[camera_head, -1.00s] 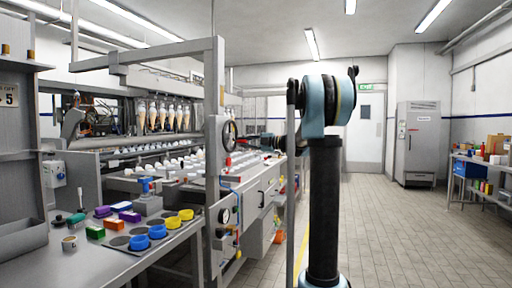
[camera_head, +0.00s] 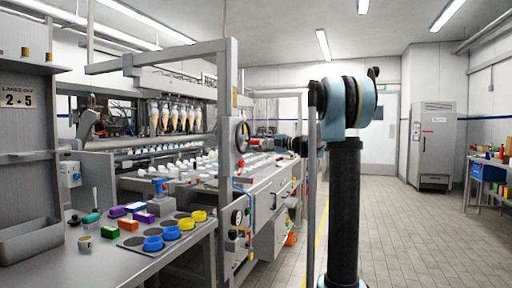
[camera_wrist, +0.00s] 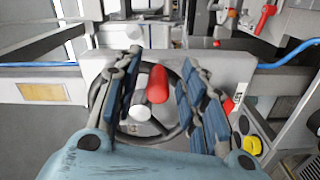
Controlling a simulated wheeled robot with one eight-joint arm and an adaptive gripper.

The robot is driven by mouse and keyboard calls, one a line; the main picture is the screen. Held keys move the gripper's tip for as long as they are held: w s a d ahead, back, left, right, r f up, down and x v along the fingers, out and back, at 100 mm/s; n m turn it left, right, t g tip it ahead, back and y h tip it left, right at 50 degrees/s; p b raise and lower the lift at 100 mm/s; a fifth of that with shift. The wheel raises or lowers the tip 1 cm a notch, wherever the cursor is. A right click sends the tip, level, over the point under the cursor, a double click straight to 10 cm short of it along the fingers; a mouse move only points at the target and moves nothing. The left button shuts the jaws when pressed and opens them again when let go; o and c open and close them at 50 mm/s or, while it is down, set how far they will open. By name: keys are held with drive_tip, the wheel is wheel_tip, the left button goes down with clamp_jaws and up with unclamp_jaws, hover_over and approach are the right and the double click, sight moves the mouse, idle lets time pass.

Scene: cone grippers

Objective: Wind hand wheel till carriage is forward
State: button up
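The hand wheel (camera_head: 242,137) is mounted upright on the grey machine post in the head view, with a dark rim. In the wrist view its pale hub (camera_wrist: 138,113) and red handle (camera_wrist: 157,84) show between my fingers. My gripper (camera_wrist: 160,90) is open, one blue padded finger on each side of the red handle, with visible gaps. In the head view my gripper (camera_head: 263,144) is small, right in front of the wheel. The row of cone grippers (camera_head: 175,112) hangs behind the post. I cannot tell which part is the carriage or how far forward it stands.
The machine frame post (camera_head: 228,180) stands close beside the wheel. A blue hose (camera_wrist: 290,55) and a yellow knob (camera_wrist: 252,145) lie near my gripper. A bench (camera_head: 110,265) with coloured blocks and rings stands at the left. The floor (camera_head: 420,245) at the right is clear.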

drive_tip(key=v, duration=1.2)
drive_tip(key=shift+f, duration=0.1)
